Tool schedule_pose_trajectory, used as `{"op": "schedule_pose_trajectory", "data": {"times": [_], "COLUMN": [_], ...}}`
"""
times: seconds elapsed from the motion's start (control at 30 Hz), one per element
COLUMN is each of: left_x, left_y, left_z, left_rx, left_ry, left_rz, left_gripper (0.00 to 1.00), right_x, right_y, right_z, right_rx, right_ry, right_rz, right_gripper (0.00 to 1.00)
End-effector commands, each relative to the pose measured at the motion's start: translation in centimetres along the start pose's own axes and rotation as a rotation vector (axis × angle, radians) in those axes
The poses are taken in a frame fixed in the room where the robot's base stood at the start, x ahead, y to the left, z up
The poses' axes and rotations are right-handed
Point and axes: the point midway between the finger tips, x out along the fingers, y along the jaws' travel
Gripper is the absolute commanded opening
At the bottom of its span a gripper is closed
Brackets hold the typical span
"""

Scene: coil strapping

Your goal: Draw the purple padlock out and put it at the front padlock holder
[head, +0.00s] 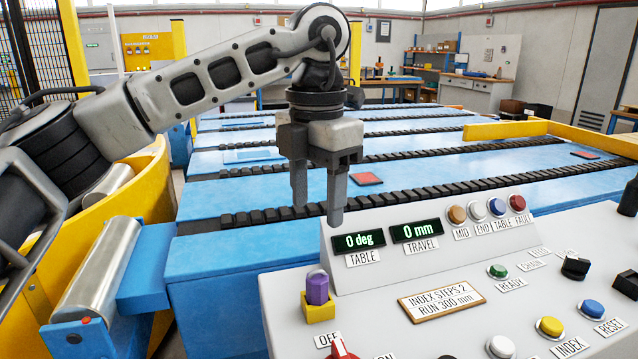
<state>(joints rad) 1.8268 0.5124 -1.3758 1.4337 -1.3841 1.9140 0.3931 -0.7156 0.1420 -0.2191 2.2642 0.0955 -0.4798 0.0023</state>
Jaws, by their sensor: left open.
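The purple padlock (317,288) stands upright in a small yellow holder (319,309) at the left edge of the grey control panel, above the OFF label. My left gripper (318,205) points down from above, behind and above the padlock in the picture. Its two fingers are apart with nothing between them, and it does not touch the padlock. I cannot make out another padlock holder in this view. My right gripper is not in view.
The control panel (400,280) carries two green displays, a row of coloured lamps, several buttons and a red switch (340,349). Blue conveyor beds (240,197) with dark chains lie behind. A yellow frame with a steel roller (100,270) stands left.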

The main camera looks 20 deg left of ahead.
Motion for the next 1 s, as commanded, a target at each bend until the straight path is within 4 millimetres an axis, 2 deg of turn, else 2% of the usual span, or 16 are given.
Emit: {"op": "schedule_pose_trajectory", "data": {"times": [0.1,0.53,0.73,1.0], "left_x": [2.7,10.8,12.8,13.4], "left_y": [0.0,-0.1,-0.1,-0.1], "left_z": [-0.1,-0.1,0.0,0.0], "left_rx": [0.002,0.001,0.002,0.002], "left_ry": [0.005,0.003,0.002,0.000], "left_rz": [-0.002,-0.002,-0.002,-0.001], "left_gripper": [0.56,0.56,0.56,0.56], "right_x": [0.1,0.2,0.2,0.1], "right_y": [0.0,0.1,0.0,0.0], "right_z": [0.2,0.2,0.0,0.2], "right_rx": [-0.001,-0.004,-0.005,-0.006], "right_ry": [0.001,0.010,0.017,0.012], "right_rz": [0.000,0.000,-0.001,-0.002], "right_gripper": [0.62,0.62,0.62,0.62]}}
